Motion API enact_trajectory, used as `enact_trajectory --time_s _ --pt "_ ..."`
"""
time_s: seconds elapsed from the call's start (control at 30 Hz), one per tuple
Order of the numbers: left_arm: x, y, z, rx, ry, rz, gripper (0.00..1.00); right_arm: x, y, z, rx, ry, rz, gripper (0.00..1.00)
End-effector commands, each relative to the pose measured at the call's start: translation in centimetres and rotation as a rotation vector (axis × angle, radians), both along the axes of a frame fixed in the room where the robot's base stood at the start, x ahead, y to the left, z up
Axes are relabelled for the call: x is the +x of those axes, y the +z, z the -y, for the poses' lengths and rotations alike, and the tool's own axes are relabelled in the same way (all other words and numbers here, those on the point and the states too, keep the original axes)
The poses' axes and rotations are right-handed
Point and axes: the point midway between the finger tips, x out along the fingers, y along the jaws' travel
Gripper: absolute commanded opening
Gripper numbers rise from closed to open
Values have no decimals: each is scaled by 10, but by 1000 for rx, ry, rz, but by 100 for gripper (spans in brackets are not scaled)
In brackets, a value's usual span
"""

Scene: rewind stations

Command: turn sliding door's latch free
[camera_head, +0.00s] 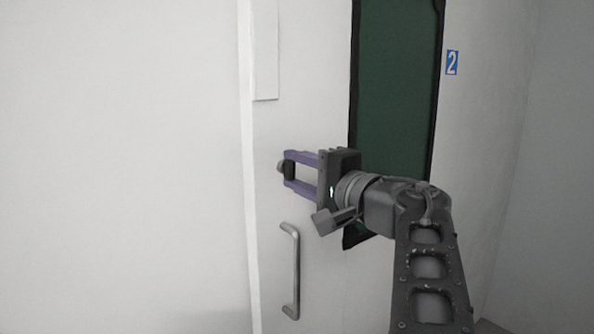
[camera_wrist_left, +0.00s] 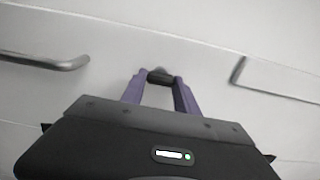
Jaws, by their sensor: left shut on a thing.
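The pale sliding door (camera_head: 310,120) fills the middle of the head view. Its latch (camera_head: 281,167) is a small dark and grey piece near the door's left edge, above the handle. My left gripper (camera_head: 288,170) reaches it from the right, with purple fingers shut on the latch. In the left wrist view the latch (camera_wrist_left: 160,77) shows as a dark piece between the two fingertips (camera_wrist_left: 160,82). The fingers hide part of it, and I cannot tell its turn angle. My right gripper is not in view.
A metal bar handle (camera_head: 296,270) is on the door below the latch; it also shows in the left wrist view (camera_wrist_left: 50,63). Blank wall (camera_head: 120,150) is at left.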

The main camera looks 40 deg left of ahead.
Motion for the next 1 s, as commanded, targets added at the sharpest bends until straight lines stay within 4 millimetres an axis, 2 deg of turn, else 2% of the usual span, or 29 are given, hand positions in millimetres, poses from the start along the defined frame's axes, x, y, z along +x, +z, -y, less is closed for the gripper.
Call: enact_trajectory --time_s 0.07,0.1,0.37,0.73,1.0 --pt "0 -1 0 0 0 -3 0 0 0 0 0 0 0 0" --pt "0 -1 0 0 0 -3 37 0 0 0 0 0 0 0" --pt "0 -1 0 -1 0 -1 58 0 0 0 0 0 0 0" --pt "-1 0 7 1 -2 1 58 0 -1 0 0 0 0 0" --pt "-12 -1 44 2 -3 1 58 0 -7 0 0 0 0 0"
